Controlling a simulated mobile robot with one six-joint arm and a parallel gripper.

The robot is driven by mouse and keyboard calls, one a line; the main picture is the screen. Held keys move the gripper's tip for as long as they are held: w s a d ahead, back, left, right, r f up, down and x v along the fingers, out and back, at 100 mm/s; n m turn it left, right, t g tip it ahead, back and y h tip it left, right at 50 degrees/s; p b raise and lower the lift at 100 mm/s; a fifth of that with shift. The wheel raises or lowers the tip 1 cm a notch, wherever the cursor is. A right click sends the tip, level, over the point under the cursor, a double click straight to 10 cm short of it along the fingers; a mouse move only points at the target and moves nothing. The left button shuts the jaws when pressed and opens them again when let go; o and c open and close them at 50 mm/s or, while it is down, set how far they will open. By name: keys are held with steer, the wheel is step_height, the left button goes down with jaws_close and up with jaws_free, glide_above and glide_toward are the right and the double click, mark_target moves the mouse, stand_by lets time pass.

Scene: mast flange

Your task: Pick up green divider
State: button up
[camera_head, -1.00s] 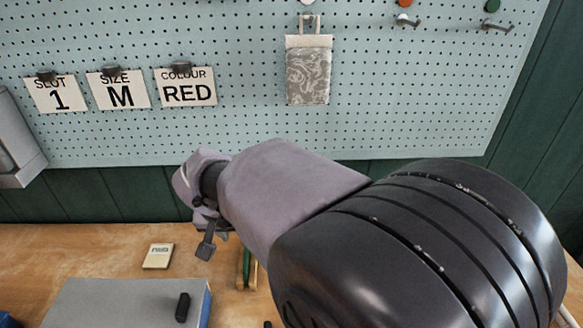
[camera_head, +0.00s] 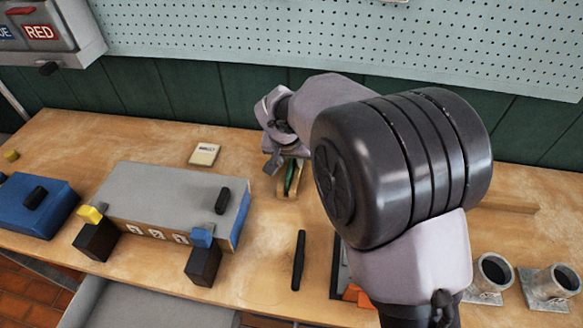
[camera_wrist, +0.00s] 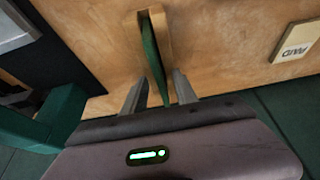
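The green divider (camera_wrist: 154,58) stands upright in a narrow wooden holder (camera_wrist: 167,34) on the workbench. In the head view the divider (camera_head: 289,177) shows as a thin green strip in its holder, just beside my gripper. My gripper (camera_wrist: 157,88) is open in the wrist view, with one finger on each side of the divider's near end. I see gaps between the fingers and the divider. In the head view my gripper (camera_head: 272,162) is partly hidden by my own arm.
A grey-topped box (camera_head: 165,194) with a black handle lies to the left. A small labelled block (camera_head: 205,154) sits near the back. A black marker-like bar (camera_head: 299,260) lies in front. Two metal cups (camera_head: 494,273) stand at the right. A pegboard (camera_head: 330,40) rises behind.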

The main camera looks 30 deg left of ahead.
steer(key=shift+f+b, duration=0.25)
steer(key=shift+b, duration=0.1)
stand_by(0.4)
jaws_close()
